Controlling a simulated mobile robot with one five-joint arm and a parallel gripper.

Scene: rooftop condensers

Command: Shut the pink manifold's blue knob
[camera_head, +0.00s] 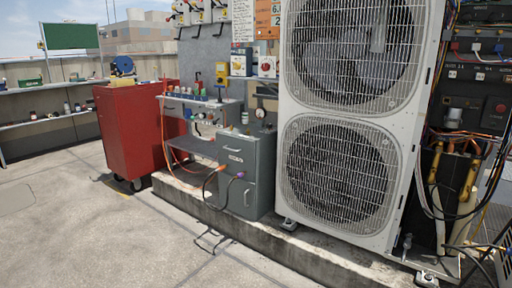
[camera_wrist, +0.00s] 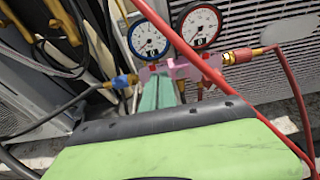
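The pink manifold (camera_wrist: 203,70) shows in the wrist view, with a blue-rimmed gauge (camera_wrist: 150,40) and a red-rimmed gauge (camera_wrist: 200,25) above it. A blue piece (camera_wrist: 124,80) with a brass end sits at its left, joined to a dark hose; I cannot tell whether it is the knob or a hose fitting. My gripper (camera_wrist: 159,80) shows as two teal fingers close together, their tips in front of the manifold's left part, below the blue-rimmed gauge. The fingers hide what is behind them, and no knob shows clearly between them. Neither manifold nor gripper shows in the head view.
In the wrist view a red hose (camera_wrist: 288,85) runs from the manifold's right end, and a pale condenser grille (camera_wrist: 270,22) is behind. In the head view the large condenser (camera_head: 340,170) stands on a concrete ledge.

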